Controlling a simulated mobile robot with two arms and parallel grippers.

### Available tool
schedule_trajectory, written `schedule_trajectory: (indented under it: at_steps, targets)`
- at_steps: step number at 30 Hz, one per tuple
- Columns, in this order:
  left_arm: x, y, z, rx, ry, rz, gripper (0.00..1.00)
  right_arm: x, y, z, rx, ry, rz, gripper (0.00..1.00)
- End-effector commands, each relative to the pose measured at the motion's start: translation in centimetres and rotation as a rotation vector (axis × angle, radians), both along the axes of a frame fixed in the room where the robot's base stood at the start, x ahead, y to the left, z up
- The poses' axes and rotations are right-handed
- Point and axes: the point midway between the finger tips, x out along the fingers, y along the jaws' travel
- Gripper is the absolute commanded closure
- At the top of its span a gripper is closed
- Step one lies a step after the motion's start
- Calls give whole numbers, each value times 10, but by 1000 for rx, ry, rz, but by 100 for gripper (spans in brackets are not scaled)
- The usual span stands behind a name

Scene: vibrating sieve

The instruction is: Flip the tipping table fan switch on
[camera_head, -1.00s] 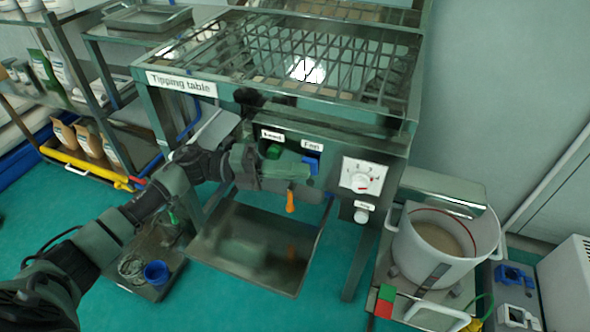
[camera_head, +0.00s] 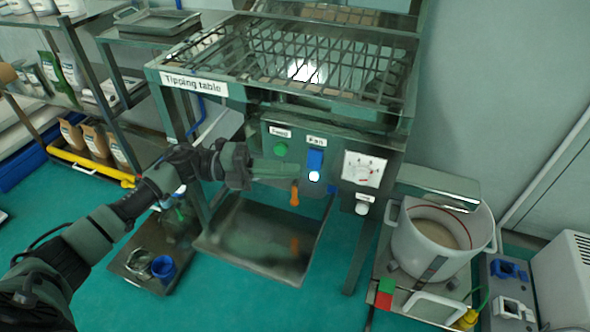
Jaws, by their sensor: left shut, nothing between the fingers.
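The tipping table (camera_head: 152,74) is a dark metal frame with a grated top and a front panel. On the panel, the blue fan switch (camera_head: 315,159) sits under the "Fan" label, with a bright white spot at its lower end. Left of it is a round green button (camera_head: 281,149) under another label. My left gripper (camera_head: 296,172) is shut and empty, in front of the panel, just left of and slightly below the switch. Whether it touches the panel cannot be told. My right gripper is not in view.
An orange handle (camera_head: 295,194) hangs just below the gripper. A metal tray (camera_head: 215,245) stands below. A white bucket (camera_head: 437,245) stands to the right.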

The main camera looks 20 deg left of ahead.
Motion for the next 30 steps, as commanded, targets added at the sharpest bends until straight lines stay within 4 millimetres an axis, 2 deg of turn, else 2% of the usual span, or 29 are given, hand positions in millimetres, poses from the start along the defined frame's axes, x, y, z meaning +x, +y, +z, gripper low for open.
schedule_trajectory:
  at_steps: [9, 13, 18, 30]
  targets:
    - [-11, 57, 1, 2, 0, 2, 100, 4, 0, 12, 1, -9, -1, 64]
    - [-15, 72, 2, 2, 1, 0, 100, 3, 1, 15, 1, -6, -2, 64]
    - [-17, 80, 4, -1, 0, 0, 100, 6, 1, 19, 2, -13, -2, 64]
    - [-17, 80, 4, -1, 0, -1, 100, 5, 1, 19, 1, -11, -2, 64]
